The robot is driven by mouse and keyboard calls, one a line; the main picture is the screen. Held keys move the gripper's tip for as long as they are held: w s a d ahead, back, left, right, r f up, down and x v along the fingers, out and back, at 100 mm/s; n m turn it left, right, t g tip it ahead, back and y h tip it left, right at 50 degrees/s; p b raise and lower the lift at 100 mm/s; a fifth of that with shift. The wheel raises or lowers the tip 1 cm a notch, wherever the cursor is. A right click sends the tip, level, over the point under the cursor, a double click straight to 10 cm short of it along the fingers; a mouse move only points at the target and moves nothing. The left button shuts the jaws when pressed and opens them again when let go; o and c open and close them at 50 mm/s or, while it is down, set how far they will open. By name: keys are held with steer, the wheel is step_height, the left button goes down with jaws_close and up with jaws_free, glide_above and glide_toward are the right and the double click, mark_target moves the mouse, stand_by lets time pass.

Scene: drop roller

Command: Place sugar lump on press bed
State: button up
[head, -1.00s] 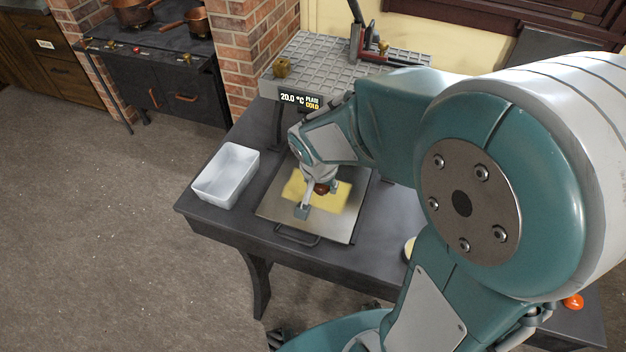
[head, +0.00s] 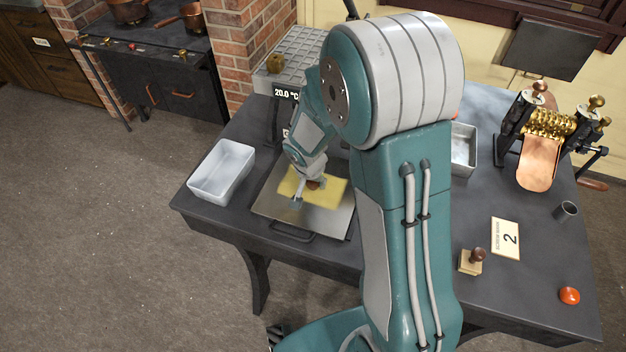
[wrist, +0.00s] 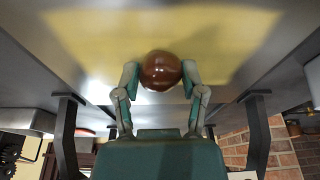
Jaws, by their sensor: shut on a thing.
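The sugar lump is a glossy brown ball (wrist: 161,70), held between the two fingertips of my gripper (wrist: 160,76) in the wrist view. It also shows small and partly covered in the head view (head: 314,184). My gripper is shut on it, low over the yellow patch (head: 334,188) in the middle of a flat metal plate (head: 326,219) that appears to be the press bed. I cannot tell whether the lump touches the surface. My arm hides the plate's right side and part of the display reading 20.0 °C (head: 286,93).
A white bin (head: 221,171) stands left of the plate. Right of my arm are a metal tray (head: 465,150), a brass roller with a copper chute (head: 540,163), a small cup (head: 566,210), a card marked 2 (head: 507,238), a stamp (head: 472,262) and a red button (head: 569,295).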

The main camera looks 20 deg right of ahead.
steer(key=shift+a, duration=0.35)
steer(key=o, duration=1)
steer(key=shift+d, duration=0.15)
steer(key=v, duration=1.1)
steer(key=s+r+n+t, duration=0.1)
steer(key=s+r+n, duration=0.1)
steer(key=s+r, duration=0.3)
steer(key=s+d+r+n+t+y, duration=0.1)
steer(key=s+r+n, duration=0.1)
steer(key=s+r, duration=0.3)
steer(key=s+r+n+t, duration=0.1)
steer(key=s+r+n, duration=0.1)
steer(key=s+r, duration=0.3)
steer(key=shift+s+d+n+y, duration=0.15)
steer(key=shift+s, duration=0.7)
steer(key=shift+s+d+n+y, duration=0.1)
steer(key=shift+s+n+y, duration=0.05)
steer(key=shift+s, duration=0.65)
